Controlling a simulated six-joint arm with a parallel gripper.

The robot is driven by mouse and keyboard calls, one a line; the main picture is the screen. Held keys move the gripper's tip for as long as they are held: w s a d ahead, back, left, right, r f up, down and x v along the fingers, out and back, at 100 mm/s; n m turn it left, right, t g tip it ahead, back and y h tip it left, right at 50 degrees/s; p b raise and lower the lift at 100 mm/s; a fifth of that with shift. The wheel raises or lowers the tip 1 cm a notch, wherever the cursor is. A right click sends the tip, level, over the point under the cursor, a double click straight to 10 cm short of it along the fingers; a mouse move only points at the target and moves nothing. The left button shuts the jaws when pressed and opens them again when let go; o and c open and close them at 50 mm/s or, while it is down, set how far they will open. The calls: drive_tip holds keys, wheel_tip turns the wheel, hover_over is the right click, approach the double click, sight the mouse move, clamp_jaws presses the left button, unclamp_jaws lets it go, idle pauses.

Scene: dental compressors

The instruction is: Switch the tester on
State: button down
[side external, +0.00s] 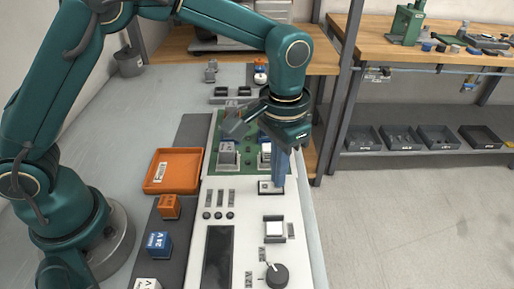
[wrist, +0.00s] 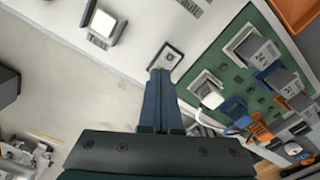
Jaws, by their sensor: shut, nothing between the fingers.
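The tester (side external: 240,222) is a long white panel with a dark display (side external: 217,257) and a black knob (side external: 277,274) beside voltage labels. A small switch plate (side external: 265,187) with a dark frame sits near its far end, just in front of the green board. The same plate shows in the wrist view (wrist: 170,54). My gripper (side external: 279,187) points down with its blue fingers shut and empty. In the wrist view the fingertips (wrist: 160,73) are right at the plate's near edge; I cannot tell whether they touch it. The fingers partly hide the plate.
A green board (side external: 246,172) with relay-like blocks adjoins the panel. A white square button (side external: 274,229) sits nearer the front. An orange tray (side external: 173,170), an orange block (side external: 168,206) and a blue 24 V block (side external: 158,243) stand to the left. Right of the panel is open floor.

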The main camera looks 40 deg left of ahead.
drive_tip(key=shift+f, duration=0.4)
drive_tip(key=shift+r, duration=3.55)
